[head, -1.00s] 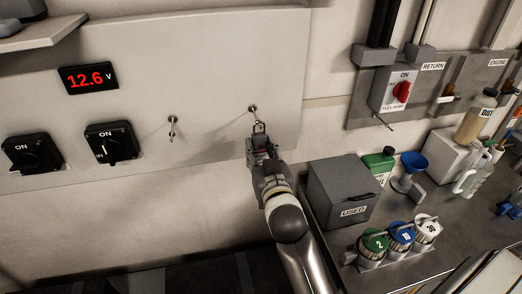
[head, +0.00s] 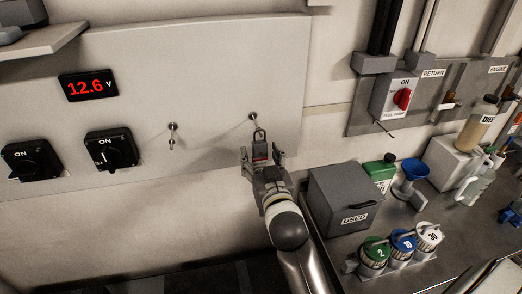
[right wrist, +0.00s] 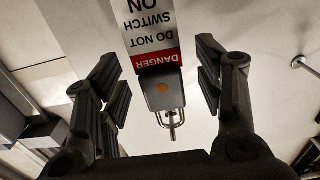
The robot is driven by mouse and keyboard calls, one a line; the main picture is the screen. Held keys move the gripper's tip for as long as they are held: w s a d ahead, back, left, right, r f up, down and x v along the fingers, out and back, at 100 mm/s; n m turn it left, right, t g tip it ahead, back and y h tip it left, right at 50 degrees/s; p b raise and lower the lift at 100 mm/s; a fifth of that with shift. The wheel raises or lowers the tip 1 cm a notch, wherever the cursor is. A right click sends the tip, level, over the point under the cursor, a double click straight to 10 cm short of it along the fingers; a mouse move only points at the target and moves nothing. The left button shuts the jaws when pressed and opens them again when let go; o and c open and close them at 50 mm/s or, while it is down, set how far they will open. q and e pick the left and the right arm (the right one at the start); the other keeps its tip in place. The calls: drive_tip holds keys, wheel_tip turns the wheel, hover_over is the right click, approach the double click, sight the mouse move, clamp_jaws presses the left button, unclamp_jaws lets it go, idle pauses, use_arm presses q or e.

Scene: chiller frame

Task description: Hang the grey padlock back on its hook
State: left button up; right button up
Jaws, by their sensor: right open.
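The grey padlock (head: 259,139) is at the right-hand hook (head: 253,117) on the pale wall panel, body down. Its shackle appears to be on the hook. In the right wrist view the padlock (right wrist: 163,92) shows its underside, its shackle at the hook (right wrist: 172,131), and a red and white DANGER tag (right wrist: 152,40). My right gripper (head: 262,157) is open, with a finger on each side of the padlock and clear gaps in the right wrist view (right wrist: 157,68). My left gripper is not in view.
Two black rotary switches (head: 111,150) and a 12.6 V display (head: 88,84) are further left. A grey USED box (head: 340,200) and several bottles stand on the bench at right. Wall below the panel is clear.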

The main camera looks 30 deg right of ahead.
sight(261, 134)
wheel_tip(261, 134, up, 10)
drive_tip(key=shift+f, duration=0.1)
drive_tip(key=s+f+g, duration=0.1)
drive_tip(key=f, duration=0.2)
drive_tip(key=s+a+f+g+y, duration=0.1)
drive_tip(key=f, duration=0.2)
drive_tip(key=s+f+n, duration=0.1)
drive_tip(key=f, duration=0.2)
drive_tip(key=shift+a+f+g+y, duration=0.15)
drive_tip(key=shift+f+g+y, duration=0.15)
drive_tip(key=shift+g, duration=0.1)
drive_tip(key=s+a+f+n+g+y, duration=0.2)
drive_tip(key=s+f+g, duration=0.3)
drive_tip(key=s+f, duration=0.7)
drive_tip(key=s+a+f+n+g+y, duration=0.1)
drive_tip(key=s+a+f+n+g, duration=0.15)
drive_tip(key=s+f+g, duration=0.65)
drive_tip(key=s+f+t+b, duration=0.1)
drive_tip(key=s+f, duration=0.2)
drive_tip(key=f, duration=1.2)
drive_tip(key=s+f+t+b, duration=0.1)
drive_tip(key=s+f, duration=0.3)
drive_tip(key=f, duration=1.1)
drive_tip(key=s+d+f+g+b, duration=0.1)
drive_tip(key=s+d+f, duration=0.1)
drive_tip(key=s+f, duration=1.4)
drive_tip(key=shift+s+d+f+g, duration=0.15)
drive_tip(key=shift+d+f+g, duration=0.15)
drive_tip(key=shift+f, duration=0.1)
